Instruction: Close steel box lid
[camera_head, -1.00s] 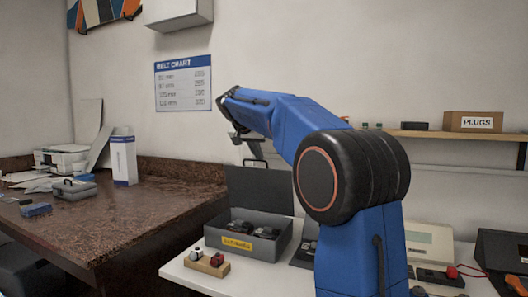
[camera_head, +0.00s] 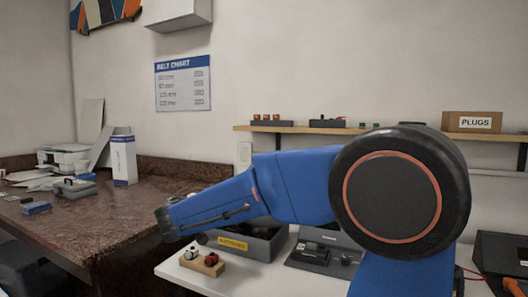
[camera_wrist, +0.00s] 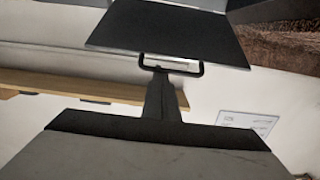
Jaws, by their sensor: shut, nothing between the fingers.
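The grey steel box (camera_head: 262,245) with a yellow label stands open on the white table, partly hidden by my arm in the head view. Its lid is hidden behind my arm there. In the wrist view the dark lid panel (camera_wrist: 165,32) appears at the top, with its loop handle (camera_wrist: 190,69) at its lower edge. My gripper (camera_wrist: 163,75) is shut and empty, its fingertips overlapping the handle in the picture. I cannot tell whether they touch it. The head view does not show my fingertips clearly.
A small wooden block with red and white parts (camera_head: 202,263) stands in front of the box. A dark open case (camera_head: 318,252) lies to its right. A wall shelf (camera_head: 385,131) runs behind. A brown counter (camera_head: 80,225) is at the left.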

